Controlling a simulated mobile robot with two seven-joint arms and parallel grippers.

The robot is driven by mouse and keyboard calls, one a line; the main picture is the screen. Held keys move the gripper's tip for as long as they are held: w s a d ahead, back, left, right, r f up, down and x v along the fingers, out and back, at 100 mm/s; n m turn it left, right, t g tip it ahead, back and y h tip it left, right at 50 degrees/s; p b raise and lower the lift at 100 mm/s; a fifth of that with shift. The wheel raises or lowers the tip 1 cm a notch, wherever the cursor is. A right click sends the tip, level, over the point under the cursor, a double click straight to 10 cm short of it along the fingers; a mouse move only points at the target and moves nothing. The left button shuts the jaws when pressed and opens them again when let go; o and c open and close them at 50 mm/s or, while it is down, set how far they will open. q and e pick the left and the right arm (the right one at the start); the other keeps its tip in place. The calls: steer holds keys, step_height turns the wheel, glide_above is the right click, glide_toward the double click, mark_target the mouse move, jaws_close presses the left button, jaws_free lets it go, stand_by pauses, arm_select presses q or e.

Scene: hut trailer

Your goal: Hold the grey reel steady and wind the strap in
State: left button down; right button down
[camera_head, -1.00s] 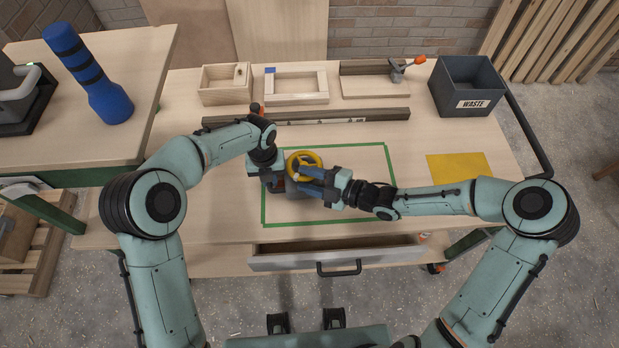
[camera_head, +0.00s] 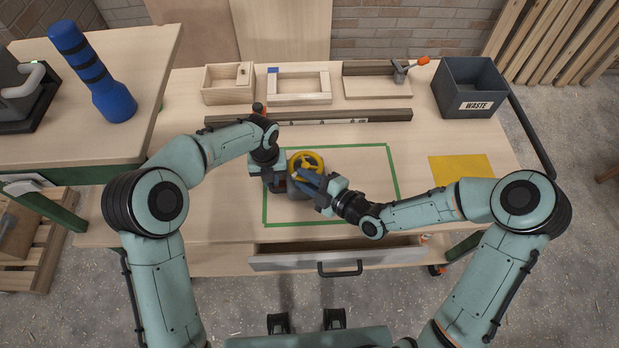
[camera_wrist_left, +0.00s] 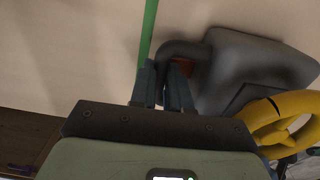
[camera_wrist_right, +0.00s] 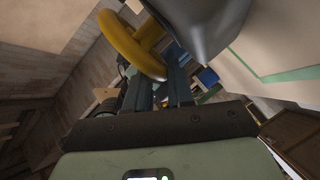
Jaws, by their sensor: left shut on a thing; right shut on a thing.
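The grey reel (camera_head: 296,193) with a yellow handwheel (camera_head: 306,163) on top stands inside the green-taped outline on the bench. My left gripper (camera_head: 277,184) is shut on the reel's dark loop handle at its left side; the handle (camera_wrist_left: 180,50) and grey body (camera_wrist_left: 255,65) show in the left wrist view. In the right wrist view the yellow rim (camera_wrist_right: 132,50) passes beside the fingers. I cannot make out the strap.
A long dark bar (camera_head: 230,120) lies behind the green outline (camera_head: 395,170). Wooden trays line the back, with a waste bin (camera_head: 470,90) at back right and a yellow sheet (camera_head: 460,168) at right. A drawer (camera_head: 280,262) sticks out at the front.

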steer(key=shift+s+a+f+m+t+h, duration=0.15)
steer(key=shift+s+a+m+t+h, duration=0.05)
steer(key=shift+a+m+t+h, duration=0.55)
steer(key=shift+w+d+f+m+t+h, duration=0.1)
steer(key=shift+d+m+t+h, duration=0.15)
steer(key=shift+m+h, duration=0.25)
steer(key=c, duration=1.1)
jaws_free()
steer(key=shift+w+r, duration=0.15)
steer(key=shift+r, duration=0.05)
steer(key=shift+r, duration=0.25)
step_height(320, 180, up, 9)
steer(key=shift+r, duration=0.2)
